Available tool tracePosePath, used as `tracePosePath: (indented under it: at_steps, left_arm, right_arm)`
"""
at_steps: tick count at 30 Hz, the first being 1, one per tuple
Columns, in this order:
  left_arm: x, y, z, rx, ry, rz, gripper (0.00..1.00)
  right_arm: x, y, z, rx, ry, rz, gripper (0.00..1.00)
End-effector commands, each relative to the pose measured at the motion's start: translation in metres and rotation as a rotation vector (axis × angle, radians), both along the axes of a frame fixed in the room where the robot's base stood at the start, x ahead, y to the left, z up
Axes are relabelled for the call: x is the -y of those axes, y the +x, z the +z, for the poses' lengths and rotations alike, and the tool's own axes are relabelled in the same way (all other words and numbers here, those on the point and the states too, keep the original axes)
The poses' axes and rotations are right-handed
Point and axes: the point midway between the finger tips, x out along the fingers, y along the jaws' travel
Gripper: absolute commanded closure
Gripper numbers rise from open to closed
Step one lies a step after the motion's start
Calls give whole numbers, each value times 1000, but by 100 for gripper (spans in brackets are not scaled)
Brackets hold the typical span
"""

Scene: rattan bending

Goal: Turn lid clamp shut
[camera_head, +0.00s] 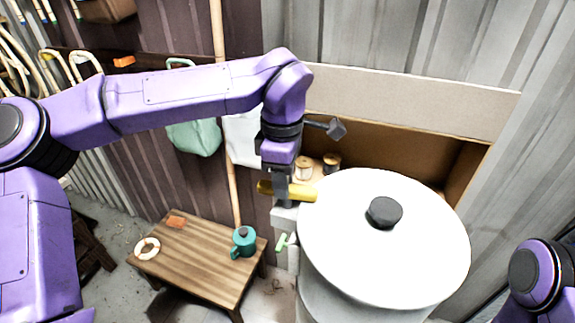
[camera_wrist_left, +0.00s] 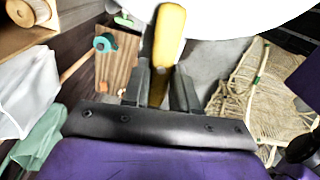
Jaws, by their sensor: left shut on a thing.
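The white round lid (camera_head: 340,235) with a black knob (camera_head: 384,212) sits on a pale drum (camera_head: 325,300) at the right of the head view. The yellow clamp handle (camera_head: 305,194) lies at the lid's left edge. It points left, away from the lid. My left gripper (camera_head: 280,188) reaches down from above and is shut on this handle. In the left wrist view the yellow handle (camera_wrist_left: 170,32) runs between the two fingers (camera_wrist_left: 160,84) towards the white lid's edge. The handle's part between the fingers is partly hidden. My right gripper is out of view.
A wooden table (camera_head: 190,273) at lower left bears a teal pot (camera_head: 243,242), an orange piece (camera_head: 176,222) and a pale ring (camera_head: 147,248). Thread spools (camera_head: 303,167) stand on a shelf behind the lid. A rattan bundle (camera_wrist_left: 255,100) lies right of the gripper in the wrist view.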

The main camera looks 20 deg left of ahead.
Motion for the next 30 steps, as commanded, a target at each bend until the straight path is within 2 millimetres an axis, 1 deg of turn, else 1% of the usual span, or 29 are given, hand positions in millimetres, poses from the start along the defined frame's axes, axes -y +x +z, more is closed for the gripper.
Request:
tracePosePath:
  at_steps: [1, 9, 25, 26, 27, 28, 30]
  left_arm:
    - [1, -1, 2, -8, 1, -25, 100]
    - [0, -1, -1, -7, 2, -117, 100]
    - [1, -1, -3, -8, 2, -141, 100]
    - [1, -1, -3, -8, 2, -141, 69]
    - [1, -1, -3, -8, 2, -140, 56]
    - [1, -1, -3, -7, 3, -140, 47]
    - [0, 0, -3, -6, 2, -138, 47]
  right_arm:
    - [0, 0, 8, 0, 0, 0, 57]
    - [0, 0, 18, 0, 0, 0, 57]
    - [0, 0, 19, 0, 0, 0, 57]
    - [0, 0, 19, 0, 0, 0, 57]
    - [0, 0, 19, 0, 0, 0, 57]
    - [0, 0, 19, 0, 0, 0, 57]
    - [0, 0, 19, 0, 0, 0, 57]
